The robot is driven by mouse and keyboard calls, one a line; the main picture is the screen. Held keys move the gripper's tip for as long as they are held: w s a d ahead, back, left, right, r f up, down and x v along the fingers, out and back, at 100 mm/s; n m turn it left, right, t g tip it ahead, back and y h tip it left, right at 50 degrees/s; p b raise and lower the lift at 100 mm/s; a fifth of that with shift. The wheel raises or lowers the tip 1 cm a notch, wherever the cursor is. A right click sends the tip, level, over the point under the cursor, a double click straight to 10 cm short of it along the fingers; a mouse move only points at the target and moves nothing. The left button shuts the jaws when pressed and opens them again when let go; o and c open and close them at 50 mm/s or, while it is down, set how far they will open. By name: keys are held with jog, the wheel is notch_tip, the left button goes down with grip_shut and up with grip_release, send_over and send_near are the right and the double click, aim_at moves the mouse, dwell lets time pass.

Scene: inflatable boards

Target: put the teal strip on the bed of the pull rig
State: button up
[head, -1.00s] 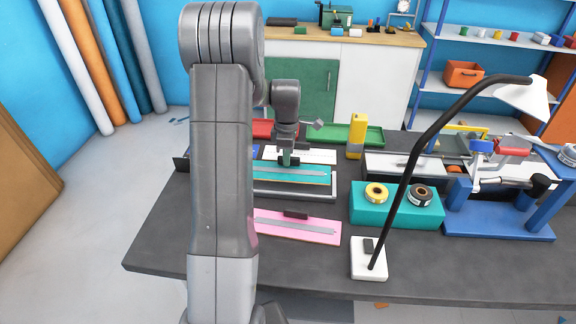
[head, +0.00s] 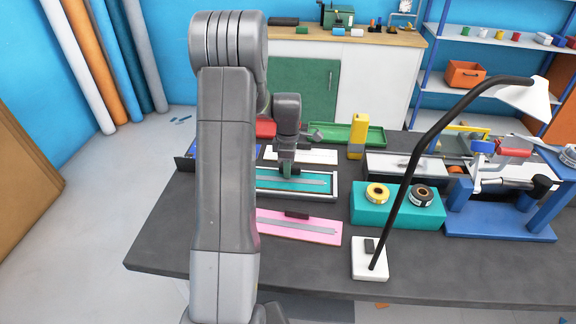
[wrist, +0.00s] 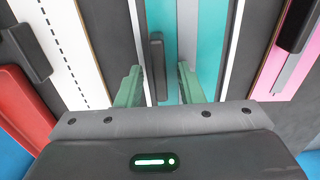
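The teal strip (head: 315,184), with a grey line along it, lies flat inside a long grey tray with pale rims (head: 318,199). My gripper (head: 288,172) is right over the strip. In the wrist view, a black block (wrist: 157,65) stands on the teal strip (wrist: 208,50). My gripper's two green fingers (wrist: 160,85) are spread on either side of this block, with gaps, and hold nothing. A pale rim (wrist: 231,45) shows on each side of the strip. A rig with a blue stand (head: 500,222) and a pale bed is on the right.
A pink strip (head: 300,229) with a black block lies in front of the tray, and a white strip (head: 318,156) behind it. A teal box (head: 395,219) with tape rolls, a yellow upright (head: 357,137) and a lamp (head: 369,258) stand to the right. The table's front left is clear.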

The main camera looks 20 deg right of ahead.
notch_tip(320, 180, up, 12)
jog(key=shift+r, duration=0.2)
jog(key=shift+d, duration=0.1)
dwell(0.4)
